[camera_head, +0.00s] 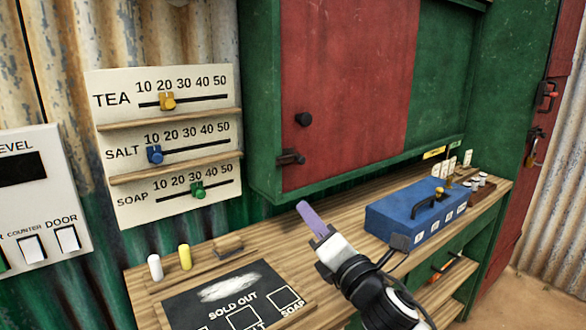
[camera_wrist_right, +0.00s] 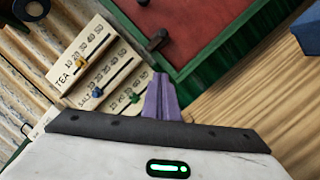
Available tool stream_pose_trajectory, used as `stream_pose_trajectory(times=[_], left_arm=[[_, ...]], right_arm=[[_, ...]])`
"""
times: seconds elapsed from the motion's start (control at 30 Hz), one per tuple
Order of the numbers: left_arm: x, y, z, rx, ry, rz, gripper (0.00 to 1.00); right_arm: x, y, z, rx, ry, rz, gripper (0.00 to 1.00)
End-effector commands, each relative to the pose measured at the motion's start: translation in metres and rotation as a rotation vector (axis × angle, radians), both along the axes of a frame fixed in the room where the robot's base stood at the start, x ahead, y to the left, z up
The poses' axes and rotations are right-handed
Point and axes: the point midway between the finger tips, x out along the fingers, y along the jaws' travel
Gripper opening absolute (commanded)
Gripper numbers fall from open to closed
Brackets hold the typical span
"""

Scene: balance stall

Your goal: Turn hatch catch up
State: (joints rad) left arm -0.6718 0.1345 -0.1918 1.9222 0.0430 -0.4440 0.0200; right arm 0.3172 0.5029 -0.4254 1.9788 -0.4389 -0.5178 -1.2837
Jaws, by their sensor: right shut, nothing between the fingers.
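The hatch has a red panel (camera_head: 345,90) in a green frame, with a round dark knob (camera_head: 303,119). The dark hatch catch (camera_head: 291,158) sits at the panel's lower left and lies roughly sideways. It also shows in the right wrist view (camera_wrist_right: 157,40). My right gripper (camera_head: 306,211) has purple fingers that are shut and empty. It is over the counter, below the catch and apart from it. In the right wrist view the closed fingers (camera_wrist_right: 159,95) point up toward the catch. My left gripper is not in view.
A wooden counter (camera_head: 330,241) runs under the hatch. On it are a blue box (camera_head: 415,212), a sold-out slate (camera_head: 240,300), chalk pieces and a wooden block (camera_head: 229,245). A price board (camera_head: 165,140) and a switch panel (camera_head: 40,200) hang at left.

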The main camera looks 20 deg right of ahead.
Motion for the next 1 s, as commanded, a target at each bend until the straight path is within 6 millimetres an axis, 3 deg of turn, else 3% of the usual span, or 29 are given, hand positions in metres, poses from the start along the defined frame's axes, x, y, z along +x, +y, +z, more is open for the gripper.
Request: stream_pose_trajectory(times=[0.43, 0.93, 1.0], left_arm=[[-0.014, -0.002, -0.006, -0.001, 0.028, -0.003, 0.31], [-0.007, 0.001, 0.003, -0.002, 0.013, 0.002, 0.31], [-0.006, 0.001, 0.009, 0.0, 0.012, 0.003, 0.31]], right_arm=[[0.008, 0.001, 0.001, 0.004, 0.002, -0.001, 0.0], [0.1, 0.016, 0.016, 0.005, 0.002, 0.0, 0.0], [0.102, 0.005, 0.027, -0.001, -0.001, -0.002, 0.0]])
